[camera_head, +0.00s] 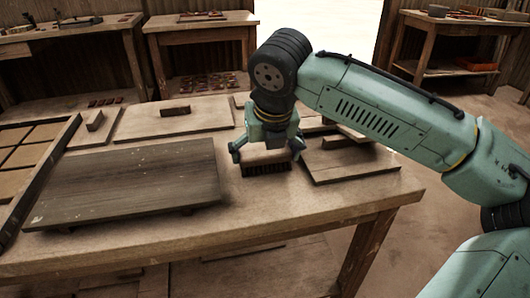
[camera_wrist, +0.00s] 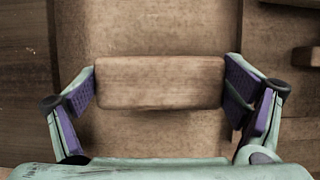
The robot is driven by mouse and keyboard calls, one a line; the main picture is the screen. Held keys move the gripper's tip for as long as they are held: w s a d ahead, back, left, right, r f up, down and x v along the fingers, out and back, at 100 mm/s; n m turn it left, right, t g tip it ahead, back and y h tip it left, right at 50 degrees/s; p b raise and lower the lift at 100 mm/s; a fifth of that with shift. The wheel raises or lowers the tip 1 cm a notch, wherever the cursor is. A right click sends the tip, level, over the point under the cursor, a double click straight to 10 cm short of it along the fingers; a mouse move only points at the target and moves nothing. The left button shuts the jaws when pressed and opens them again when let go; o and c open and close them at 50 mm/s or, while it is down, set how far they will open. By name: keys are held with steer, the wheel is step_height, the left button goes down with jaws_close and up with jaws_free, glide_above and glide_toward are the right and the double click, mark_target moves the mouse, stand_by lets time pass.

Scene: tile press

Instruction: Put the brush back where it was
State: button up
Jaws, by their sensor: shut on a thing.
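The brush (camera_head: 266,168) has a wooden block back and dark bristles pointing down. It is at the right part of the workbench, just right of a dark board. My gripper (camera_head: 267,153) is over it from above, with a finger at each end. In the wrist view the brush's plain wooden back (camera_wrist: 160,82) lies between the purple finger pads of my gripper (camera_wrist: 160,88), which is shut on its two ends. The brush looks level. I cannot tell whether the bristles touch the bench top or hang just above it.
The dark board (camera_head: 130,185) lies left of the brush. A wooden float board with a handle (camera_head: 350,160) lies to the right, another (camera_head: 175,122) behind. A divided tile frame (camera_head: 30,150) stands at the far left. Bare bench top (camera_head: 290,215) shows in front.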

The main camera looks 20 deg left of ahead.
steer(key=shift+f, duration=0.15)
steer(key=o, duration=0.7)
steer(key=shift+o, duration=0.2)
steer(key=v, duration=1.2)
steer(key=shift+p, duration=0.4)
